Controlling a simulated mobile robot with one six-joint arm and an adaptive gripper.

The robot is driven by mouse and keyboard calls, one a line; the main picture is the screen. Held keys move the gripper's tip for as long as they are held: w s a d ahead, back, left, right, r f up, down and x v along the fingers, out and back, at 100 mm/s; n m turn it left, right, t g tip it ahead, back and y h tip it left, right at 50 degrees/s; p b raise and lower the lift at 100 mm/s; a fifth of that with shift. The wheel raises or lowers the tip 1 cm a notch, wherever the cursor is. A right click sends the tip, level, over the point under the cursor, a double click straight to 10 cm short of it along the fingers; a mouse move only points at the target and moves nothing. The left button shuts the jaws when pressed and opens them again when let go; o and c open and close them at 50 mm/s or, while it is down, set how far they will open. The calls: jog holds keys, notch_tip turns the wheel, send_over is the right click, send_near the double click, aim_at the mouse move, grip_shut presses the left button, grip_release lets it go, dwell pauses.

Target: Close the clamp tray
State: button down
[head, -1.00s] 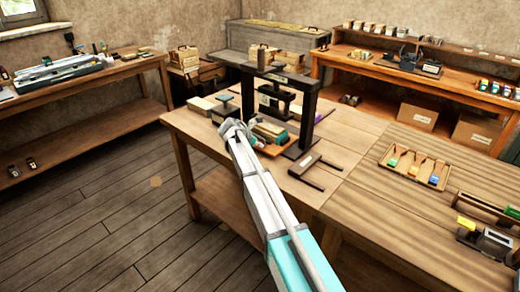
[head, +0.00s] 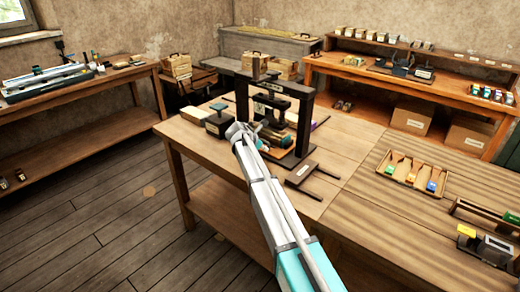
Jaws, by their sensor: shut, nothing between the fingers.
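The dark press frame (head: 303,125) stands on the wooden workbench, with two uprights and a top crossbar. Low between its uprights is what looks like the clamp tray (head: 281,141), with teal and orange-brown parts. My arm reaches in from the bottom of the head view. My gripper (head: 236,130) is shut and empty, at the front left of the press, close to the tray. I cannot tell whether it touches the tray. My gripper and wrist hide part of the tray's near left side. The handwheel cannot be made out clearly.
A dark block with a teal top (head: 217,120) stands left of the press. A flat dark plate with rods (head: 302,174) lies in front right. A wooden tray of coloured pieces (head: 413,176) lies farther right. Bare bench top lies between them.

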jog(key=shift+w+d+r, duration=0.15)
jog(key=shift+w, duration=0.15)
jog(key=shift+s+a, duration=1.5)
jog(key=shift+s, duration=0.05)
jog(key=p+v, duration=0.7)
jog(key=v, duration=0.3)
jog(key=shift+s+a, duration=0.1)
jog(key=shift+s, duration=0.05)
